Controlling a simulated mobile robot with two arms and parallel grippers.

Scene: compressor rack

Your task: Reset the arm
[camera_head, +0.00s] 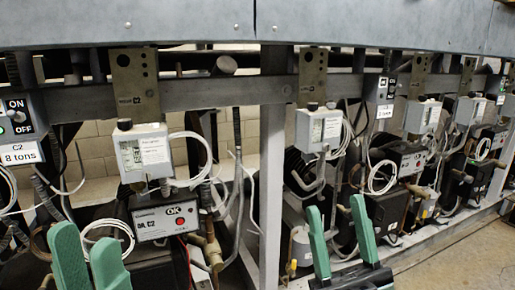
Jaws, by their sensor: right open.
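My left gripper (86,240) shows at the bottom left with two green fingers pointing up. A narrow gap shows between its fingertips, with nothing seen in it. It is in front of the lower left part of the rack, below and left of a control box marked OK (152,226). My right gripper (337,208) shows at the bottom centre right. Its two green fingers are spread wide, open and empty, in front of the rack's middle bay. Its dark body shows at the lower edge.
A grey metal rack beam (200,93) crosses the view, with an upright post (272,170) near the middle. Grey pressure control boxes (143,152), looped white cables and an ON/OFF switch box (16,116) fill the rack. Bare floor (455,262) shows at the lower right.

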